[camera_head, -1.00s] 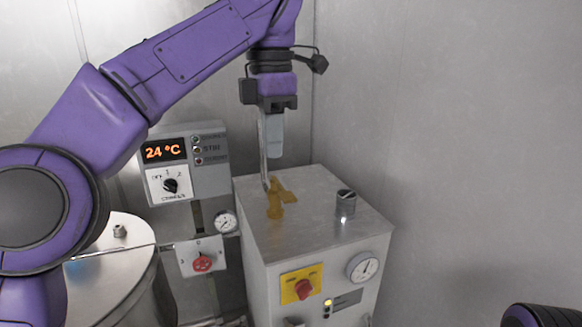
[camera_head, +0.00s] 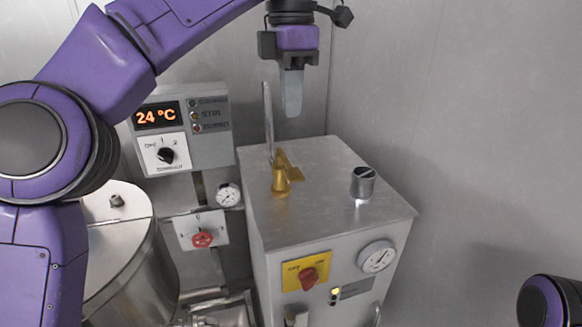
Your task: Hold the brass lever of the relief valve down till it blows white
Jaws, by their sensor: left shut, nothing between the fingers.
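The brass relief valve (camera_head: 281,183) stands on the top of the steel box, at its left. A brass piece angles up from it and another sticks out to its right; I cannot tell for sure which is the lever. A thin steel pipe (camera_head: 268,120) rises from beside the valve. My left gripper (camera_head: 292,112) hangs above the valve, fingers pointing down, shut and empty, apart from the brass. No white jet shows. My right gripper is out of view; only a purple part of my right arm shows at the lower right.
The steel box (camera_head: 330,215) also bears a metal knob (camera_head: 362,182), a gauge (camera_head: 376,256) and a red switch on a yellow plate (camera_head: 307,272). A panel (camera_head: 183,150) reading 24 °C hangs behind. A steel drum (camera_head: 120,250) stands left. Walls close off the back and right.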

